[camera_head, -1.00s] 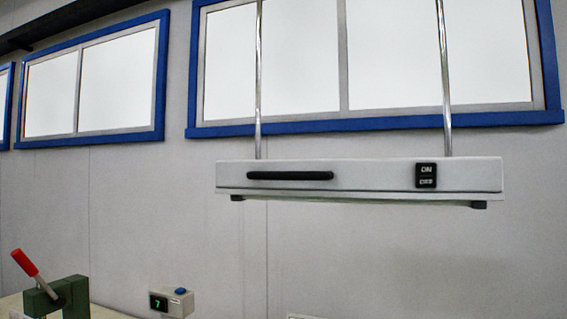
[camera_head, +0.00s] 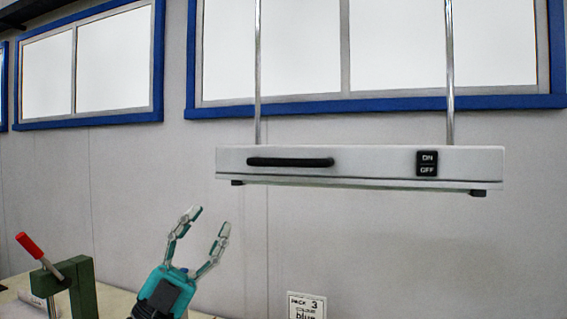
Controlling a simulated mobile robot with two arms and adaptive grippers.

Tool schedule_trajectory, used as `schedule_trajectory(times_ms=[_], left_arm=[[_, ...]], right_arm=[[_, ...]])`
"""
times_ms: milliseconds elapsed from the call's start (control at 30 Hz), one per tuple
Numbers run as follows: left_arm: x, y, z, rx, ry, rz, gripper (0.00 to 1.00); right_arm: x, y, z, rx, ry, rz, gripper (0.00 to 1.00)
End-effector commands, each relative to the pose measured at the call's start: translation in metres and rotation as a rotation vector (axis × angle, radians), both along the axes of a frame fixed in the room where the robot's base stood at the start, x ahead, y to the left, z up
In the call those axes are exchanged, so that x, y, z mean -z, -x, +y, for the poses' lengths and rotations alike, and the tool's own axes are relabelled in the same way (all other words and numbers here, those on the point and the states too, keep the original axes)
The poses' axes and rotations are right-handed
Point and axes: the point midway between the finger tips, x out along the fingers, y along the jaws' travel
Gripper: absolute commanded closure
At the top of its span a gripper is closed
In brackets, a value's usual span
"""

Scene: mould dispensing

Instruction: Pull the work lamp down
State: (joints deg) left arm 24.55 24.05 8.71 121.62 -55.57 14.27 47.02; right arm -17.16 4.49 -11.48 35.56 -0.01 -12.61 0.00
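The work lamp (camera_head: 380,163) is a long pale grey bar hung from two metal rods in the head view. A black handle (camera_head: 290,162) is on the left part of its front. A black ON/OFF switch (camera_head: 427,163) is on the right part. My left gripper (camera_head: 211,219) is teal and grey, below and left of the handle. Its two fingers point up and are spread apart, with nothing between them. It does not touch the lamp. My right gripper is not in view.
A green stand (camera_head: 82,287) with a red-tipped lever (camera_head: 30,245) is at the lower left on a pale bench. A white card (camera_head: 307,306) with "PACK 3" and "blue" stands at the bottom, right of my gripper. The space between gripper and lamp is clear.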

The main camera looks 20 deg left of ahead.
Motion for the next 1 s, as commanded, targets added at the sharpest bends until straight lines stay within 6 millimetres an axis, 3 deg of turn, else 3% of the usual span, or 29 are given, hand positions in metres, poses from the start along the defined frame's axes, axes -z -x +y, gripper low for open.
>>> schedule_trajectory(times_ms=[33,167,267,400,533,667,1000], left_arm=[[-0.026,0.01,-0.01,0.018,-0.131,-0.071,0.62],[-0.058,0.022,-0.027,0.033,-0.468,-0.116,0.62],[-0.068,0.022,-0.02,-0.003,-0.679,-0.052,0.62],[-0.076,0.019,0.006,-0.071,-0.848,0.094,0.62],[-0.077,0.019,0.026,-0.111,-0.907,0.198,0.62],[-0.078,0.016,0.03,-0.121,-0.923,0.236,0.62],[-0.088,-0.022,-0.015,-0.114,-0.924,0.234,0.62]], right_arm=[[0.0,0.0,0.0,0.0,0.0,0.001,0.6],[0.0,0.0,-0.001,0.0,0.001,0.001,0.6],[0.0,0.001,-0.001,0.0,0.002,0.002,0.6],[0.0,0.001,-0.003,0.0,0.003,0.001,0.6],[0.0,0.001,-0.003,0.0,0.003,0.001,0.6],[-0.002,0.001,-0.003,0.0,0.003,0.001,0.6],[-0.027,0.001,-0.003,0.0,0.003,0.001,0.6]])
